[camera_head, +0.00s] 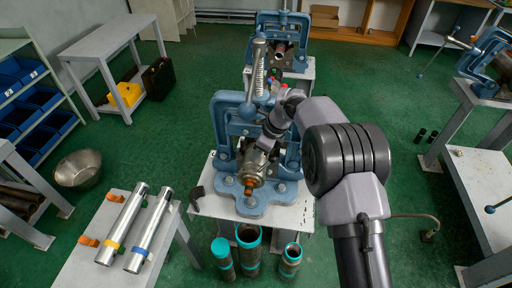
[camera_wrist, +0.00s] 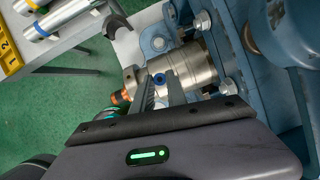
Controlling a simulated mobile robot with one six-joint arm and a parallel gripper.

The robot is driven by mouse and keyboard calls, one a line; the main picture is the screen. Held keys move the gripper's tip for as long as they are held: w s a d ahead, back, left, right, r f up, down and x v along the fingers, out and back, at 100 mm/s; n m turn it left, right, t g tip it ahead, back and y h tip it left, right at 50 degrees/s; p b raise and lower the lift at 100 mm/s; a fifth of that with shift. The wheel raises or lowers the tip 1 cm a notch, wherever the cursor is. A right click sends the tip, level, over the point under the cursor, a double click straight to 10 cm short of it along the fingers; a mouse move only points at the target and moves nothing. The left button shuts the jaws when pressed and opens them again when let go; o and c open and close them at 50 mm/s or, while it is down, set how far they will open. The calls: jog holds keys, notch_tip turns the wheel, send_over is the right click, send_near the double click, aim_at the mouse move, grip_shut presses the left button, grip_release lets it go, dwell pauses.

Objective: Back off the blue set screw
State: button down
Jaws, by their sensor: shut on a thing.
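The blue set screw (camera_wrist: 160,79) shows in the wrist view as a small blue round head on the side of a silver metal cylinder (camera_wrist: 194,66). My gripper (camera_wrist: 161,82) has its two dark fingers on either side of the screw head, shut on it. In the head view my gripper (camera_head: 268,140) comes down from the upper right onto the cylinder (camera_head: 254,164), which sits in the blue pipe vise (camera_head: 224,115). The screw itself is hidden there. An orange-brown tip (camera_head: 249,186) sticks out of the cylinder's near end.
The vise stands on a white-topped stand (camera_head: 211,207). Several teal-rimmed pipes (camera_head: 248,237) stand on the floor in front. Two silver tubes, one with a yellow band (camera_head: 120,228) and one with a blue band (camera_head: 148,232), lie on a bench at left. Another vise (camera_head: 282,24) stands behind.

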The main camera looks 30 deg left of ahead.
jog(key=n+p, duration=0.1)
jog(key=n, duration=0.1)
jog(key=n+g+p, duration=0.1)
jog(key=n+p, duration=0.1)
jog(key=shift+w+n+g+h, duration=0.15)
jog(key=shift+n+g+h, duration=0.15)
jog(key=shift+h, duration=0.1)
dwell(0.4)
jog(key=c, duration=1.3)
grip_release()
jog(key=p+v, duration=0.4)
jog(key=v, duration=1.3)
jog(key=shift+w+r, duration=0.15)
